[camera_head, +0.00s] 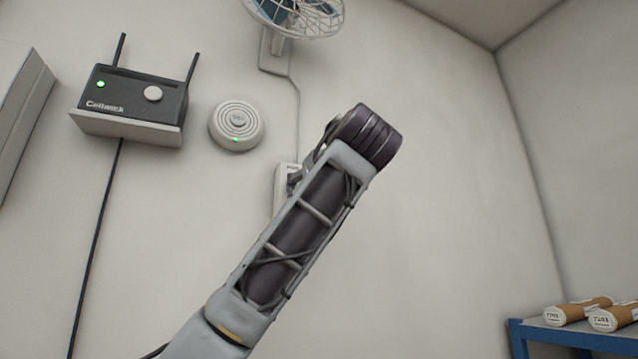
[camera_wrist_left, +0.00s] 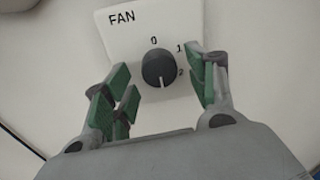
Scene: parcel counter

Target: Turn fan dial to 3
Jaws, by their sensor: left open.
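The fan dial (camera_wrist_left: 158,67) is a round black knob on a white plate (camera_wrist_left: 122,40) marked FAN, in the left wrist view. The numerals 0, 1 and 2 show at its top and right. Its pale pointer mark points down in the picture, opposite 0; I can read no numeral there. My left gripper (camera_wrist_left: 158,76) is open, its green-padded fingers on either side of the dial in the picture and apart from it. In the head view, my left arm hides most of the white wall plate (camera_head: 282,190). The fan (camera_head: 305,12) is cut off at the top.
A black router (camera_head: 128,92) with two antennas sits on a wall shelf (camera_head: 125,128) at left. A round white device (camera_head: 237,125) with a green light is beside it. A blue-framed shelf (camera_head: 560,334) with cardboard tubes (camera_head: 585,309) stands at lower right. The right wall area is clear.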

